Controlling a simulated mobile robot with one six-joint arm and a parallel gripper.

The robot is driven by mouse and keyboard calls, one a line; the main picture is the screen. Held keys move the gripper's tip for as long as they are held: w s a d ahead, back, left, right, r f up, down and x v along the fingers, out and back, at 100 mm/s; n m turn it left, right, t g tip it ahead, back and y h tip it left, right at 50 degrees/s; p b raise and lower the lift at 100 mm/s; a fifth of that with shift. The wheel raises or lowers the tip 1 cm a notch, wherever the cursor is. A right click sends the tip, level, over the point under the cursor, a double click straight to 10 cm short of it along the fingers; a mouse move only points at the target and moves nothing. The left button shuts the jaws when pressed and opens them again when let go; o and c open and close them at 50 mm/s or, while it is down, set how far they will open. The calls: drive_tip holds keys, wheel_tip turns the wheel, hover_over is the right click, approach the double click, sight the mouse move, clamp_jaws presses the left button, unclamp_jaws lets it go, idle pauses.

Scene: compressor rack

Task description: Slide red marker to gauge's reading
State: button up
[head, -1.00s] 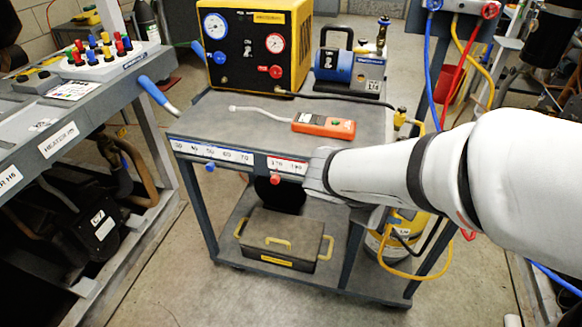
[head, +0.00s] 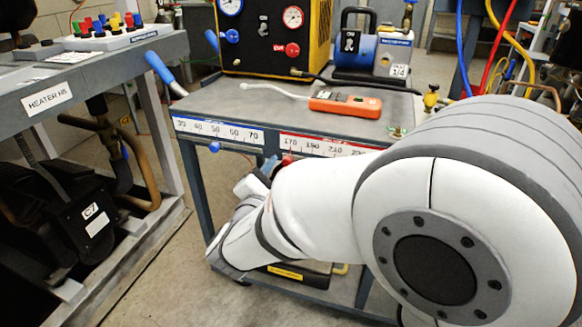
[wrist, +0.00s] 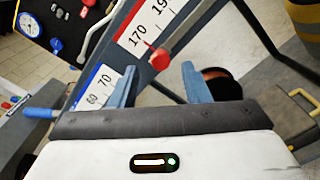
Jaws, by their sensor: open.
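The red marker (wrist: 157,56) is a small knob on a stem below the red-edged scale strip (wrist: 140,31), near the 170 mark. In the head view the red marker (head: 287,158) is partly hidden by my arm. My gripper (wrist: 158,68) is open, with one blue finger on each side of the marker's line; whether the knob lies between the fingertips or just beyond them is unclear. The red-edged strip also shows in the head view (head: 318,146), its right part hidden by my arm. The red gauge (head: 293,17) is on the yellow unit; its needle is too small to read.
A blue-edged strip (head: 220,131) with a blue marker (head: 214,147) is left of the red one. A blue gauge (head: 231,5) is beside the red gauge. An orange meter (head: 345,105) lies on the cart top. A grey bench (head: 90,65) stands at left.

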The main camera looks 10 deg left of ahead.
sight(287, 164)
drive_tip(key=shift+w+d+b, duration=0.2)
drive_tip(key=shift+w+b, duration=0.15)
drive_tip(key=shift+w, duration=1.45)
clamp_jaws()
